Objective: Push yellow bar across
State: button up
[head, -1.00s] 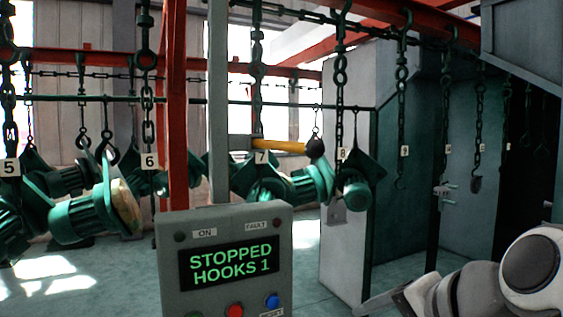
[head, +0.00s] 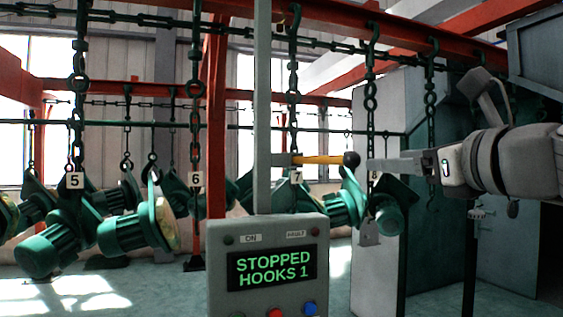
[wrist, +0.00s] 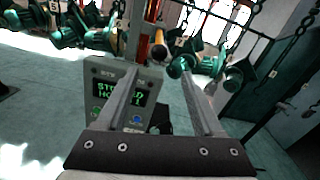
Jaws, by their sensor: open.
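The yellow bar (head: 318,159) sticks out to the right from a grey post (head: 263,120) above the control box and ends in a dark round knob (head: 351,159). It lies about level. My gripper (head: 372,166) reaches in from the right at about the knob's height, its fingertips just right of the knob in the head view. In the wrist view my gripper (wrist: 160,74) is open and empty, and the yellow bar (wrist: 159,36) shows end-on beyond and between the fingers. I see no contact; the exact gap in depth is hard to tell.
The grey control box (head: 268,230) reads "STOPPED HOOKS 1" and stands below the bar. Green motors (head: 130,225) hang on numbered chain hooks behind. A red upright (head: 215,120) stands left of the post. A grey cabinet (head: 375,270) stands behind, right of the box.

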aim_at(345, 160)
jog(key=x, duration=1.4)
jog(key=shift+a+p, duration=0.1)
jog(key=shift+p, duration=0.25)
grip_shut()
dwell(0.6)
